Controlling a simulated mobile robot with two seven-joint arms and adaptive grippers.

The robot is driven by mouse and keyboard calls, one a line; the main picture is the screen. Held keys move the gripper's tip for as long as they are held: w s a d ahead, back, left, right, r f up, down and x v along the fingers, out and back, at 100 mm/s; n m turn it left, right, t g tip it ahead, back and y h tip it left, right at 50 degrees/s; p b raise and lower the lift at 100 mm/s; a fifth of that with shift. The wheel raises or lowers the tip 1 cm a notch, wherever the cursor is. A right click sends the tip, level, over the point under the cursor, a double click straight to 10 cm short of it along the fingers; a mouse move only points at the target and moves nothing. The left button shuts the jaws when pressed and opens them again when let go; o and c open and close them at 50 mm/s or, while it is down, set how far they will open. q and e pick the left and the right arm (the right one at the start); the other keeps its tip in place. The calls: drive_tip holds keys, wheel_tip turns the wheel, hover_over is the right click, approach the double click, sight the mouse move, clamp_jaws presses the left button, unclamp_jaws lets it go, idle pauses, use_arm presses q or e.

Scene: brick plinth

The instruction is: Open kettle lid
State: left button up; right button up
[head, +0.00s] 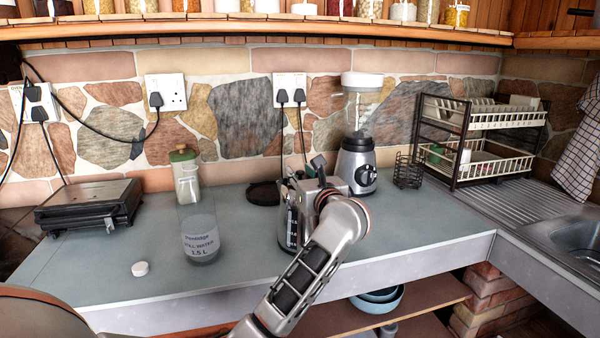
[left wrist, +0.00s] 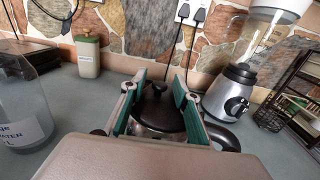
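The kettle (head: 289,228) stands on the counter in the head view, dark-bodied and partly hidden behind my left gripper (head: 305,186) and wrist. In the left wrist view, its round black lid (left wrist: 157,117) with a raised knob is on top and looks closed. The black kettle handle (left wrist: 222,138) shows to the right. My left gripper (left wrist: 158,102) is open, its green-padded fingers on either side of the lid, with a gap around the knob. Whether the fingers touch the lid rim is unclear. My right gripper is not in view.
A clear water bottle (head: 200,238) stands left of the kettle, with a white cap (head: 140,268) lying nearby. A green-lidded canister (head: 186,175), a black disc (head: 263,193) and a blender (head: 357,165) stand behind. A grill (head: 90,203) is at left. The front counter is mostly clear.

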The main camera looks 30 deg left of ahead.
use_arm(q)
drive_tip(key=shift+w+a, duration=0.2)
drive_tip(key=shift+a, duration=0.05)
clamp_jaws()
